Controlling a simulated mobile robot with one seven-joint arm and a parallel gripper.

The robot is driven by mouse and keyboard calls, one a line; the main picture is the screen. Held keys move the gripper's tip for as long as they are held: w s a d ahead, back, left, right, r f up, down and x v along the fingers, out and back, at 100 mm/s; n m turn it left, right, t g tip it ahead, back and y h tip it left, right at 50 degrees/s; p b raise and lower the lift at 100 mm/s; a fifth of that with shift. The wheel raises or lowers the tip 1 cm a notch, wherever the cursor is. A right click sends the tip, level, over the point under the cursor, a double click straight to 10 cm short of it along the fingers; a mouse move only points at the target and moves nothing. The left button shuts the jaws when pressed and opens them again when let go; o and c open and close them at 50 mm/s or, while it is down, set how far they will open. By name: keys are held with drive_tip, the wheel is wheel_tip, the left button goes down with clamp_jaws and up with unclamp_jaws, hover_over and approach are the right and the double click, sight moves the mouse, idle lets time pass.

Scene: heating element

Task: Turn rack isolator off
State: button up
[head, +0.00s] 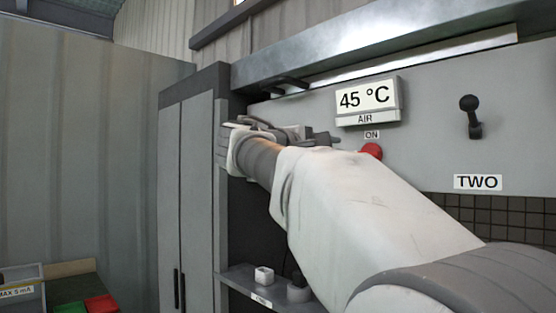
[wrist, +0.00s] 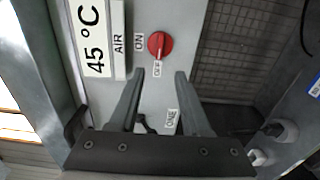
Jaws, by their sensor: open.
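The red rotary switch (wrist: 159,45) sits on the grey panel between an ON label (wrist: 138,44) and a second small label, partly unreadable. It is turned sideways in the wrist view, and I cannot tell its exact setting. In the head view the red switch (head: 372,151) shows only in part, below its ON label; my arm covers the rest. My gripper (wrist: 160,73) is open and empty. Its two fingers point toward the panel, with the switch just beyond the gap between the fingertips and apparently not touched.
A 45 °C air display (head: 366,98) is above the switch. A black lever (head: 470,116) stands above the TWO label (head: 478,182). A ONE label (wrist: 171,117) lies between my fingers in the wrist view. A grey cabinet (head: 190,190) stands left; a small shelf (head: 240,284) is below.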

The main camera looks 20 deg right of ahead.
drive_tip(key=v, duration=0.5)
idle(0.3)
